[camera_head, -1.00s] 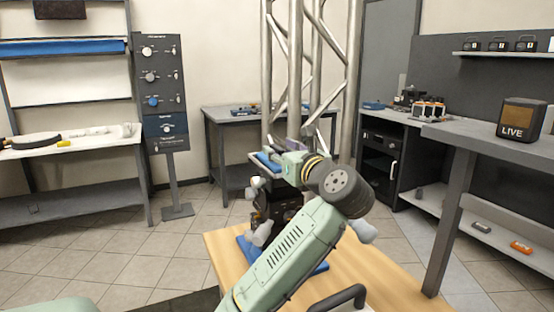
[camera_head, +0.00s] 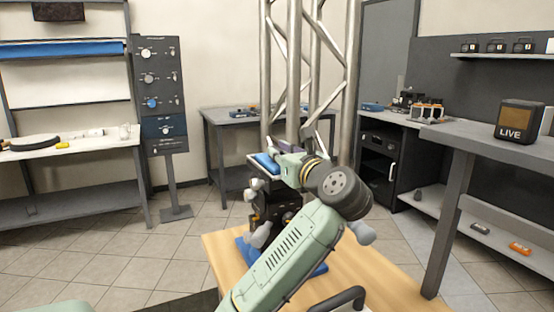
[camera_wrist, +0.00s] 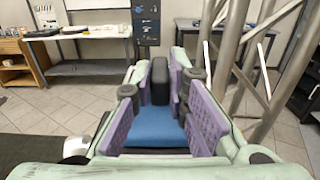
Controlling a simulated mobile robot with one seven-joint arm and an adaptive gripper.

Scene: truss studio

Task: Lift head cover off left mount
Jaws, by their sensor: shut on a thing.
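The head cover shows in the wrist view as a blue plate (camera_wrist: 155,126) with a dark upright block (camera_wrist: 160,82) at its far end. My gripper (camera_wrist: 161,68) has its purple pads on either side of that block and is shut on it. In the head view a blue edge of the cover (camera_head: 265,162) shows just left of my gripper (camera_head: 287,150), above a dark mount (camera_head: 280,203). My wrist and forearm hide much of the mount. I cannot tell whether the cover touches the mount.
The mount stands over a blue base (camera_head: 247,250) on a wooden tabletop (camera_head: 375,285). A metal truss (camera_head: 294,75) rises close behind my gripper. A grey workbench (camera_head: 480,140) stands at the right and a control panel (camera_head: 160,95) at the back left. Tiled floor lies open at the left.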

